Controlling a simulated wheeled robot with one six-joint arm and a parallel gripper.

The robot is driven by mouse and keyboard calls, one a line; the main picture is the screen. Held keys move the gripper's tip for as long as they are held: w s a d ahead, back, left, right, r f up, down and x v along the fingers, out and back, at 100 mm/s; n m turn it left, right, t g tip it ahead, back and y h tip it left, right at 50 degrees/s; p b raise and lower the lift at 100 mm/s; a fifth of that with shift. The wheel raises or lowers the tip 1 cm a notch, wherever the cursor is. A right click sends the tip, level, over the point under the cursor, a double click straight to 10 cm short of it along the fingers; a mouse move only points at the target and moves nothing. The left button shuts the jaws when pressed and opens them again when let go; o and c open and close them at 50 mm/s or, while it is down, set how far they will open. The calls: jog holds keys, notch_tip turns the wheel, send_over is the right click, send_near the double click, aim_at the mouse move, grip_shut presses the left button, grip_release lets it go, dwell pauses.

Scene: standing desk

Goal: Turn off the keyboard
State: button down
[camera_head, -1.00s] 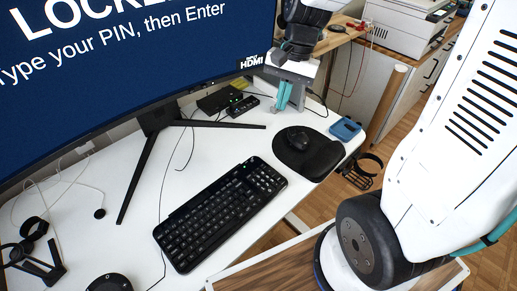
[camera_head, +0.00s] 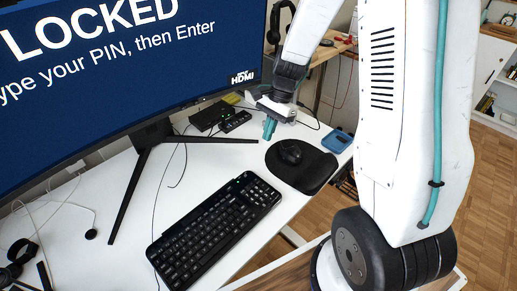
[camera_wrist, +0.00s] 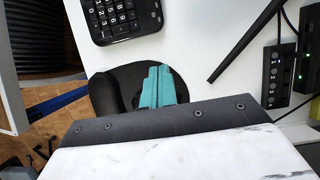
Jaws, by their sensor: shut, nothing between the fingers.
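The black keyboard (camera_head: 215,230) lies on the white desk in front of the monitor. In the wrist view only its number-pad end (camera_wrist: 122,18) shows, at the top. I cannot make out a power switch on it. My gripper (camera_head: 269,129) has teal fingers, shut and empty, pointing down above the desk behind the mouse pad, beyond the keyboard's far right end. In the wrist view the teal fingers (camera_wrist: 160,86) lie together in front of the dark mouse pad (camera_wrist: 118,84).
A black mouse (camera_head: 291,152) sits on the pad. A blue box (camera_head: 337,141) is at the desk's right edge. The monitor (camera_head: 120,75) shows "LOCKED"; its thin stand leg (camera_head: 205,139) reaches toward my gripper. A small hub (camera_head: 235,121) stands behind. Desk between keyboard and stand is clear.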

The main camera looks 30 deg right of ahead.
aim_at(249, 173)
jog(key=x, duration=0.8)
jog(key=shift+s+f, duration=0.1)
jog(key=shift+f, duration=0.2)
jog(key=a, duration=0.2)
jog(key=s+a, duration=0.1)
jog(key=shift+f, duration=0.3)
jog(key=shift+s+a, duration=0.2)
jog(key=shift+a, duration=0.35)
